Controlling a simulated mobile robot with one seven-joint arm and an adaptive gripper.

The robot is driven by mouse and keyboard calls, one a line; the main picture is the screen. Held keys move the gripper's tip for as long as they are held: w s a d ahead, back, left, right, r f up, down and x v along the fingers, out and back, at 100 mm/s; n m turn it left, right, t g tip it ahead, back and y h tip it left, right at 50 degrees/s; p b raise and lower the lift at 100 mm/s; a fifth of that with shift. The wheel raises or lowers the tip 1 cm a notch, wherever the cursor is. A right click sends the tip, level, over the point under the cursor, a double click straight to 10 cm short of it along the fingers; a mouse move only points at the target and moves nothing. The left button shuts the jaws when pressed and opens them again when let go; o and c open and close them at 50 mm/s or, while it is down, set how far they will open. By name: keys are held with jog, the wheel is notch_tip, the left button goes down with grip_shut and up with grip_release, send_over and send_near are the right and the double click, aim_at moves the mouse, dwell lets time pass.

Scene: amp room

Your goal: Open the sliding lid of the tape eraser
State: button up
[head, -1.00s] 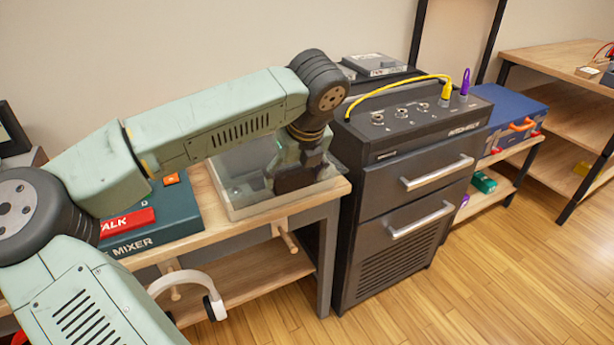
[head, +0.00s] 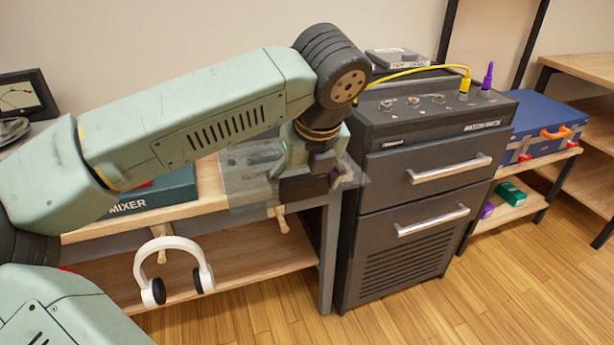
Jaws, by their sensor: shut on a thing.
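The tape eraser (head: 240,158) appears to be the clear-topped case at the right end of the wooden bench, with dark shapes dimly visible inside. Its clear sliding lid (head: 240,195) reaches out past the bench's front edge. My gripper (head: 309,180) points down at the lid's right part, shut on a dark block that looks like part of the lid. The gripper and arm hide much of the case, and the exact contact is hard to see.
A black cabinet (head: 420,200) with silver handles stands close to the right of my gripper. The mixer box (head: 150,203) is left of the case, partly behind my arm. White headphones (head: 175,250) hang under the bench's front edge.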

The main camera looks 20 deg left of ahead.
jog(key=shift+s+d+b, duration=0.3)
jog(key=shift+s+d, duration=0.25)
jog(key=shift+s, duration=0.1)
jog(key=o, duration=1.7)
